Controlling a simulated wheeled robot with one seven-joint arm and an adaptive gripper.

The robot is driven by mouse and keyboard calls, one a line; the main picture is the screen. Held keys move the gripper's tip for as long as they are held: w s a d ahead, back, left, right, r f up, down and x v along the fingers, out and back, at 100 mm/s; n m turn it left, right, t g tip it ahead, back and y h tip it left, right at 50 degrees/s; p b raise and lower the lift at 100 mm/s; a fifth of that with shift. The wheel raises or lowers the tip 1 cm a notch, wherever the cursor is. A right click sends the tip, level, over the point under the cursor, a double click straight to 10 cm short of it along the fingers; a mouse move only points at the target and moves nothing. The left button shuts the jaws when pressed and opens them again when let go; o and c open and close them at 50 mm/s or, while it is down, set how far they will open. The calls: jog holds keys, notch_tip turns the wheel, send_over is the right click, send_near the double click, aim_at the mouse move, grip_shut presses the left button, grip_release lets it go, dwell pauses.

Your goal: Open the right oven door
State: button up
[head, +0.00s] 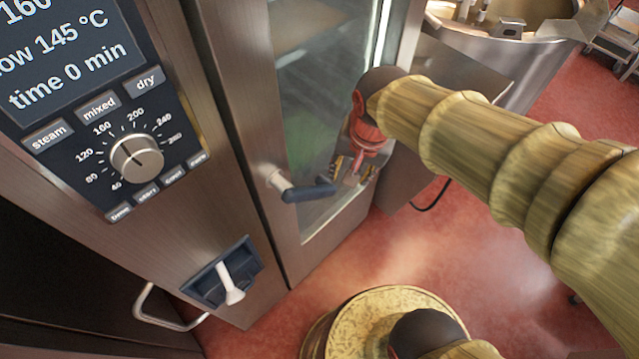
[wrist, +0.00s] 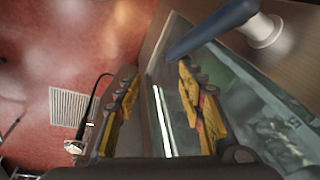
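The right oven door (head: 240,130) has a steel frame around a tall glass pane and looks shut. Its handle (head: 307,190) has a dark blue grip on a pale round mount, low on the door's left side. My gripper (head: 350,172) is in front of the glass, just right of the grip's free end. In the wrist view my gripper (wrist: 160,98) is open and empty, with yellow-padded fingers well apart. The handle (wrist: 215,27) shows there beyond the right finger, outside the gap. Whether the gripper touches the handle or glass is unclear.
Left of the door is a control panel (head: 100,100) with a display and knob. Below it is a blue recess with a white lever (head: 230,283). A steel kettle (head: 510,60) stands at the back right. The red floor (head: 450,250) is open right of the oven.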

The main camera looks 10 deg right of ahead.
aim_at(320, 193)
jog(key=w+a+f+m+g+p, duration=0.1)
jog(key=a+f, duration=0.1)
jog(key=w+a+f+m+p, duration=0.1)
jog(key=w+f+m+p, duration=0.1)
jog(key=w+a+f+m+g+p, duration=0.1)
jog(key=a+f, duration=0.1)
jog(key=shift+w+a+m+g, duration=0.15)
jog(key=shift+a+m+g, duration=0.15)
jog(key=shift+a+m, duration=0.1)
jog(key=shift+a+f, duration=0.1)
jog(key=shift+f, duration=0.6)
notch_tip(320, 193, down, 7)
jog(key=shift+f+b, duration=0.1)
jog(key=shift+b, duration=0.65)
jog(key=c, duration=0.3)
grip_shut()
